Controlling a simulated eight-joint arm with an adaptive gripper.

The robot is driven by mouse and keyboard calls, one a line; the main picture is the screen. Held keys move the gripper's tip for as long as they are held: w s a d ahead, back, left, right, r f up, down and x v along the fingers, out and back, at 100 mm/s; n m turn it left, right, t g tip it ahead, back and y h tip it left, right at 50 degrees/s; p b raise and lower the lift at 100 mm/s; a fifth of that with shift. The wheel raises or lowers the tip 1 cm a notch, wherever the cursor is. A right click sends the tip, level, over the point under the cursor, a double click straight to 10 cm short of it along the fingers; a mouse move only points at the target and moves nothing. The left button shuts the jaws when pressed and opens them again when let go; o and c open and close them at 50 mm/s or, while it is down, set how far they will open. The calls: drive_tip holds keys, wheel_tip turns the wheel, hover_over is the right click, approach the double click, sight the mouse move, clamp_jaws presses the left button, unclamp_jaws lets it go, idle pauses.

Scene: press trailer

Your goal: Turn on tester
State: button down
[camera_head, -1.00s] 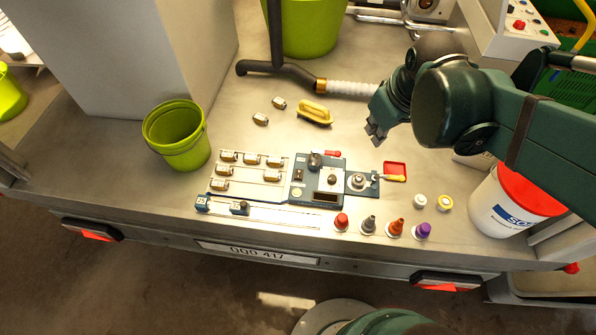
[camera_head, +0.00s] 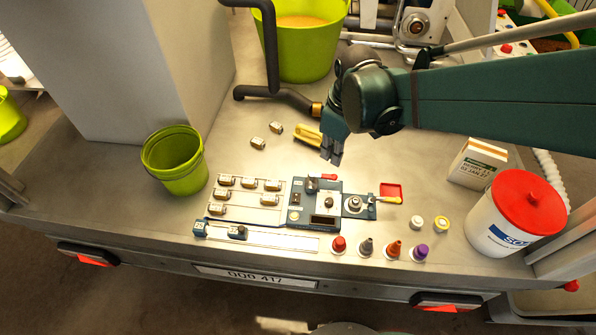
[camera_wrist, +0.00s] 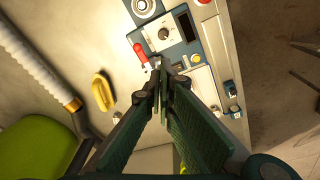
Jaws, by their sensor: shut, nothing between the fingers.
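The tester (camera_head: 303,213) is a blue panel box near the table's front edge, with a dark knob (camera_head: 329,201), a dark display window (camera_head: 322,219) and a small switch-like part (camera_head: 295,198). In the wrist view the tester (camera_wrist: 178,54) lies beyond my fingertips, which hide part of it. Its knob (camera_wrist: 163,33) and dark display (camera_wrist: 186,27) show there. My gripper (camera_head: 332,160) is shut and empty, pointing down above the tester's back edge. In the wrist view the fingertips (camera_wrist: 161,65) are together. I cannot tell whether they touch anything.
A tray of several small parts (camera_head: 245,199) adjoins the tester's left. A red-handled piece (camera_head: 329,177) lies at its back edge. Several coloured cones (camera_head: 393,249) stand in front right. A green bucket (camera_head: 174,160) is left, a white tub (camera_head: 500,226) right, a yellow-handled tool (camera_head: 307,135) behind.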

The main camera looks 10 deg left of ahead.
sight(295, 201)
drive_tip(key=a+f+n+g+p, duration=0.1)
drive_tip(key=a+f+n+g, duration=0.1)
drive_tip(key=a+f+n, duration=0.3)
drive_tip(key=shift+w+a+f+n+h, duration=0.35)
drive_tip(key=shift+a+f, duration=1.35)
drive_tip(key=shift+a, duration=0.95)
drive_tip(key=f+b, duration=0.1)
drive_tip(key=f, duration=0.3)
drive_tip(key=s+f+b, duration=0.1)
drive_tip(key=f, duration=0.4)
drive_tip(key=f+b, duration=0.1)
drive_tip(key=f, duration=0.3)
drive_tip(key=shift+s+f, duration=0.35)
drive_tip(key=shift+f, duration=0.05)
drive_tip(key=shift+s+f+b, duration=0.25)
drive_tip(key=shift+f+b, duration=0.25)
drive_tip(key=shift+b, duration=0.1)
drive_tip(key=shift+w+r, duration=0.2)
drive_tip(key=shift+w, duration=0.1)
